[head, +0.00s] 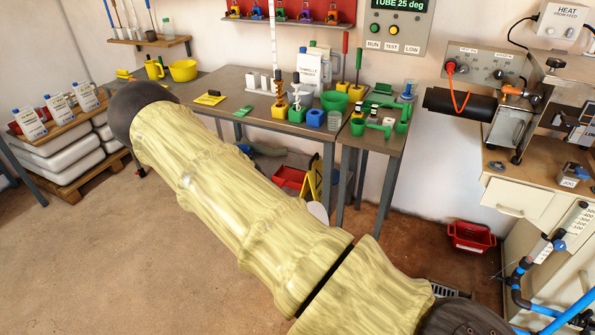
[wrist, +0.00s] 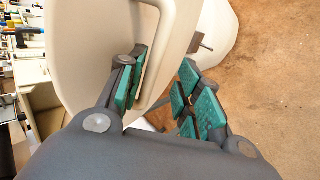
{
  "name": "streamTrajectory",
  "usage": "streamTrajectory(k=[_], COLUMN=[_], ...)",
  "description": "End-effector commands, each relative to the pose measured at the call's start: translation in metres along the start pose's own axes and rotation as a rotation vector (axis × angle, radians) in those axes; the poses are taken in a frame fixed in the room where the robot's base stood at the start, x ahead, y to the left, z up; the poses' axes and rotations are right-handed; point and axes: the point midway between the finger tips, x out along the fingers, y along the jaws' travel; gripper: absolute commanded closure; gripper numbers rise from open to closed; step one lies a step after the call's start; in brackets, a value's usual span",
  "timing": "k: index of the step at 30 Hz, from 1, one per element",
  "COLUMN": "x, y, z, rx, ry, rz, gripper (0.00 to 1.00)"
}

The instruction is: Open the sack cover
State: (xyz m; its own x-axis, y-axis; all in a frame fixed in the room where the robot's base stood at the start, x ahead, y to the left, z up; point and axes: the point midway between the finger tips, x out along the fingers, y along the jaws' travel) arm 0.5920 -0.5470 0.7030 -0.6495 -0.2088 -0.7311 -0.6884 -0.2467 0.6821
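In the wrist view, a large smooth beige panel (wrist: 88,50) fills the upper left, with a raised, bent beige edge or handle bar (wrist: 165,50). I cannot tell for sure whether this is the sack cover. My gripper (wrist: 165,90) has its two fingers with teal pads apart. The bar reaches down between them, close beside the left finger; I cannot tell whether they touch. The right finger stands clear of the bar. A paler rounded surface (wrist: 220,35) with a small dark peg lies beyond. In the head view my arm crosses the middle and my gripper is not visible.
A workbench (head: 235,78) with tools stands behind my arm. A red bin (head: 470,237) sits on the floor at right. The brown floor at lower left is clear.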

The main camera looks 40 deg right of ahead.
Motion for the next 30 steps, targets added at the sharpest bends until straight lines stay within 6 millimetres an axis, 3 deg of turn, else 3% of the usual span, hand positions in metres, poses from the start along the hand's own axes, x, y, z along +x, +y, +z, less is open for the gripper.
streamTrajectory(k=[14, 30], x=[-0.019, -0.109], y=[0.006, 0.007], z=[-0.002, 0.002], rx=[0.003, 0.004], ry=[0.004, 0.009], rz=[-0.005, -0.004], gripper=[0.68, 0.68])
